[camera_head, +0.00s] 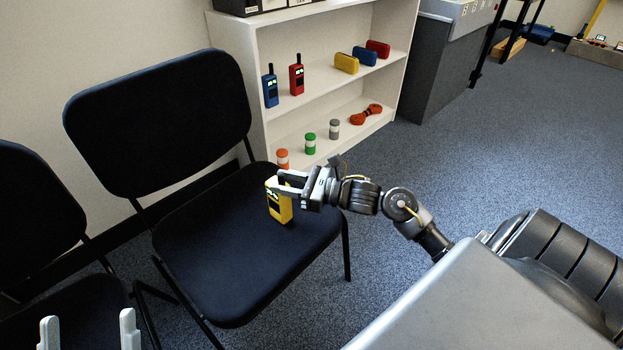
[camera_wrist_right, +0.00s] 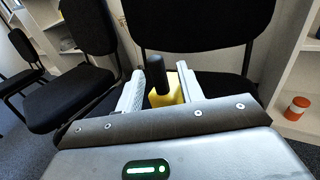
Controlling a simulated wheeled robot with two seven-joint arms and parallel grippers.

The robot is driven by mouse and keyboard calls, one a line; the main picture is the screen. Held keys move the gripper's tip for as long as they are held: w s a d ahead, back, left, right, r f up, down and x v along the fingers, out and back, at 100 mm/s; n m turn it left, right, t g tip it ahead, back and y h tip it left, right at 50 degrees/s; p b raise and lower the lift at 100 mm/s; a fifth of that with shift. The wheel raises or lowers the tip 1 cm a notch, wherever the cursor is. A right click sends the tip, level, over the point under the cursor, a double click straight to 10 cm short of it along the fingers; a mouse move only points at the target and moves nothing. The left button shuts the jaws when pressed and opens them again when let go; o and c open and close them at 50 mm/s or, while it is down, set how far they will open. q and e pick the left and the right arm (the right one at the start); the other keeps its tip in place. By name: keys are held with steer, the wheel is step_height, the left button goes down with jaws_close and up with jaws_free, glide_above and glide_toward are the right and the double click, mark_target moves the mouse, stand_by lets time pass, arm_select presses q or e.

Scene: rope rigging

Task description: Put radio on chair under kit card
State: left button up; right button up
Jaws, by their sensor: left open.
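The yellow radio (camera_head: 279,206) with a black antenna stands upright at the right part of the black chair's (camera_head: 230,260) seat. I cannot tell if it touches the seat. My right gripper (camera_head: 280,181) is at its top, one finger on each side. In the right wrist view the radio (camera_wrist_right: 166,92) is between the two fingers of that gripper (camera_wrist_right: 161,80). Whether the fingers press on it is unclear. My left gripper (camera_head: 90,328) is open and empty at the bottom left, its two pale fingertips apart. I see no kit card in either view.
A second black chair (camera_head: 35,215) is at the left. A white shelf (camera_head: 338,92) behind holds a blue radio (camera_head: 270,90), a red radio (camera_head: 297,76), several coloured cases, small canisters and an orange rope bundle (camera_head: 366,115). The chair seat's front is clear.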

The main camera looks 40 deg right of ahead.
arm_select(q)
steer(key=shift+d+f+g, duration=0.2)
steer(key=shift+d+g, duration=0.05)
steer(key=shift+g, duration=0.05)
arm_select(e)
steer(key=v, duration=0.9)
steer(key=shift+s, duration=0.2)
steer(key=shift+d, duration=0.1)
steer(key=s+a+r+m+t+y, duration=0.1)
steer(key=s+a+m, duration=0.2)
steer(key=a+m, duration=0.45)
steer(key=s+a+r+m+t+y, duration=0.1)
steer(key=s+a+m, duration=0.2)
steer(key=a+m, duration=0.4)
arm_select(q)
steer(key=shift+w, duration=0.1)
arm_select(e)
steer(key=s+a+r+m+t, duration=0.2)
steer(key=a+r+m, duration=0.1)
steer(key=m, duration=0.8)
steer(key=s+a+r+m+t+h, duration=0.1)
steer(key=s+a+r+m+t, duration=0.2)
steer(key=m, duration=0.9)
step_height(320, 180, up, 3)
steer(key=shift+a+r+h, duration=0.2)
steer(key=shift+a+h, duration=0.1)
steer(key=shift+a, duration=0.35)
arm_select(q)
steer(key=shift+f, duration=0.1)
